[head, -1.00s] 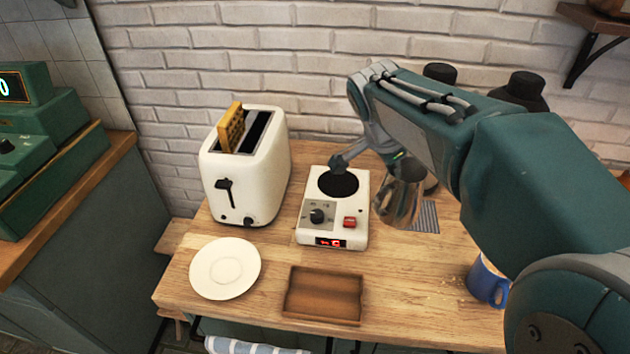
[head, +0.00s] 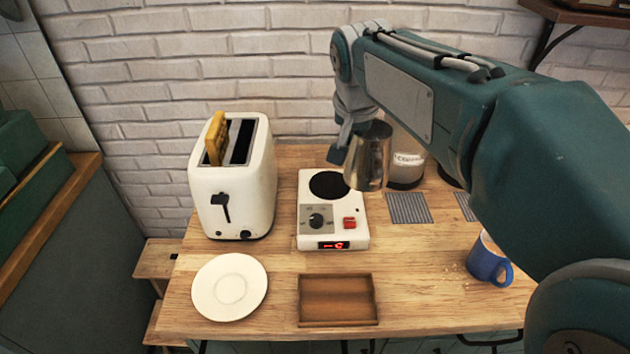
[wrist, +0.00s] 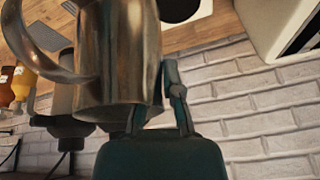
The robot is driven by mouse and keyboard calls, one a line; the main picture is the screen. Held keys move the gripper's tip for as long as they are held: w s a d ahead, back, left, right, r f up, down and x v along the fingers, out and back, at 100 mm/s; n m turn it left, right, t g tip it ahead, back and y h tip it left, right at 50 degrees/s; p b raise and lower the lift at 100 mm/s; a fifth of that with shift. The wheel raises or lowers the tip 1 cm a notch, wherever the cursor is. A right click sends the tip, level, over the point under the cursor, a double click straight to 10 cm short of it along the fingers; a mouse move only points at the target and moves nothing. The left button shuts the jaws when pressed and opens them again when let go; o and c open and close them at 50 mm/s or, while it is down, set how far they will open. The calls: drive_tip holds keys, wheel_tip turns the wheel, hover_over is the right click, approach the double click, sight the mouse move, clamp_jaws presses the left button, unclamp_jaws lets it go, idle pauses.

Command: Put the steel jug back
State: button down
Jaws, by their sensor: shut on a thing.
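The steel jug (head: 369,157) is held in the air, in front of the wall side of the table. In the head view it overlaps the right edge of the white hot plate (head: 311,212), whose black disc is bare. My gripper (head: 347,145) is shut on the jug at its left side. In the wrist view the jug (wrist: 118,55) fills the upper left, with its curved handle pointing left, and my gripper (wrist: 160,112) grips its body. A grey striped mat (head: 408,208) lies empty to the right of the hot plate.
A white toaster (head: 232,185) with a waffle stands left. A labelled canister (head: 406,168) stands close behind the jug. A second striped mat (head: 464,206), a blue mug (head: 488,264), a white plate (head: 230,287) and a wooden tray (head: 338,300) are on the table.

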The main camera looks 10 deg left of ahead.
drive_tip(key=w+a+f, duration=0.2)
drive_tip(key=w+f, duration=0.1)
drive_tip(key=f, duration=0.1)
drive_tip(key=w+a+f, duration=0.3)
drive_tip(key=w+f, duration=0.1)
drive_tip(key=w+a+f, duration=0.3)
drive_tip(key=f, duration=0.1)
drive_tip(key=shift+w+a+f, duration=0.15)
drive_tip(key=shift+a+f, duration=0.05)
drive_tip(key=shift+f, duration=0.1)
drive_tip(key=shift+a+f, duration=0.15)
drive_tip(key=c, duration=1)
unclamp_jaws()
drive_tip(key=shift+c, duration=0.2)
drive_tip(key=shift+o, duration=1.2)
drive_tip(key=shift+d, duration=0.2)
